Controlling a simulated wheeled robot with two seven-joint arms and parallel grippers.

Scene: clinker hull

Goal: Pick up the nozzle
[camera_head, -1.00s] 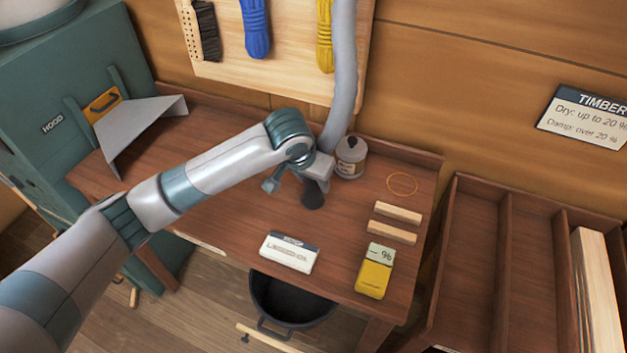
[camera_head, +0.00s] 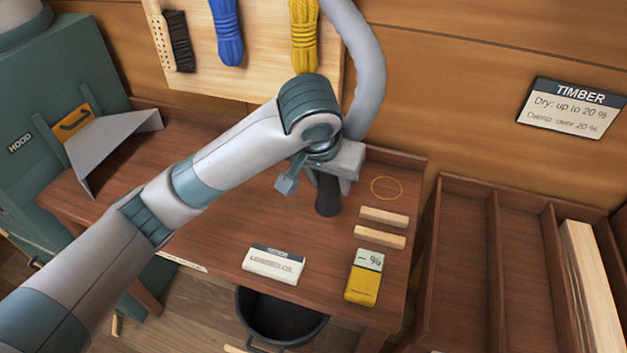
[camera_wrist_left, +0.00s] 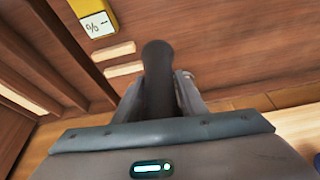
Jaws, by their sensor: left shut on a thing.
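The nozzle (camera_head: 328,197) is a dark, flared tube below my left gripper (camera_head: 330,176) in the head view. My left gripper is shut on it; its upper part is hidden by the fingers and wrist. In the left wrist view the dark nozzle (camera_wrist_left: 158,78) sticks out between the two grey fingers (camera_wrist_left: 160,102). It appears to be held above the bench. A thick grey hose (camera_head: 366,75) bows down behind my wrist. My right gripper is not in view.
A dark bucket (camera_head: 280,315) stands below the front edge. A divided timber rack (camera_head: 465,260) is at right.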

